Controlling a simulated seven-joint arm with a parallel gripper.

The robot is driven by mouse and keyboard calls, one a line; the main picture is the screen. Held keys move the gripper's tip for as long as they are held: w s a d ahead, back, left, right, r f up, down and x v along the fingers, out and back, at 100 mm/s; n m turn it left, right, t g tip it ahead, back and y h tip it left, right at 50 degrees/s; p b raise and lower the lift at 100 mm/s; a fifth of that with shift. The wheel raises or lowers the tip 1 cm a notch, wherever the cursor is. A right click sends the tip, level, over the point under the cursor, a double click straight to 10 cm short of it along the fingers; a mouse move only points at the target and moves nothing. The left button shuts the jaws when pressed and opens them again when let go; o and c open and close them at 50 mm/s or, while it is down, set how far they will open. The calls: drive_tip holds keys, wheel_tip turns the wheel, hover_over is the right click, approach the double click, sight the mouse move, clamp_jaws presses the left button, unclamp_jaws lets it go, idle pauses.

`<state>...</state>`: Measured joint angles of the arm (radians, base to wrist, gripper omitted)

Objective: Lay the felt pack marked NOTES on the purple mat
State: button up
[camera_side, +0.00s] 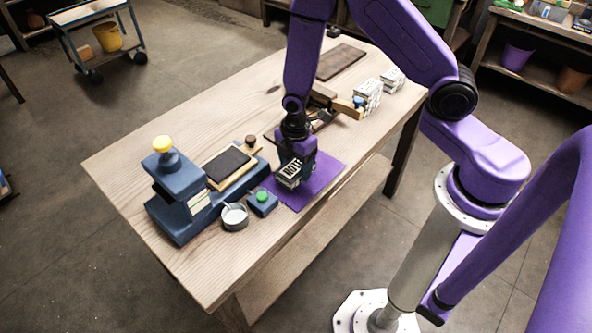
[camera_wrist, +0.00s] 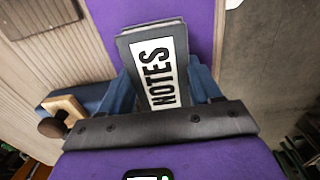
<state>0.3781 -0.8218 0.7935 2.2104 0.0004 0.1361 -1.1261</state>
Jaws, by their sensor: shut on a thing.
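The grey felt pack marked NOTES (camera_wrist: 158,66) has a white label with black letters, upright enough to read in the wrist view. It also shows in the side view (camera_side: 289,175), below my wrist. My gripper (camera_side: 294,168) is shut on it, with blue fingers on both sides in the wrist view (camera_wrist: 168,88). The purple mat (camera_side: 322,180) lies flat on the table under and beside the pack; it also shows beyond the pack in the wrist view (camera_wrist: 195,22). I cannot tell whether the pack touches the mat.
On the wooden table (camera_side: 130,165), a blue press with a yellow knob (camera_side: 178,185), a dark pad (camera_side: 227,163), a tin (camera_side: 234,217) and a blue box with a green button (camera_side: 262,203) stand left of the mat. White printed packs (camera_side: 369,94) and a brown board (camera_side: 341,62) lie farther back.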

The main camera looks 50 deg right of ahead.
sight(296, 166)
drive_tip(key=shift+f, duration=1.15)
drive_tip(key=shift+f, duration=0.1)
drive_tip(key=o, duration=1.1)
drive_tip(key=shift+o, duration=0.2)
wheel_tip(296, 166, up, 11)
drive_tip(key=shift+f, duration=0.15)
drive_tip(key=s+d+r+m, duration=0.1)
drive_tip(key=s+r+m, duration=0.1)
drive_tip(key=s+r, duration=0.5)
drive_tip(key=s+d+r+m, duration=0.1)
drive_tip(key=s+r+m, duration=0.2)
drive_tip(key=s+r, duration=0.4)
drive_tip(key=s, duration=0.8)
drive_tip(key=shift+s+r, duration=0.15)
drive_tip(key=shift+r, duration=0.1)
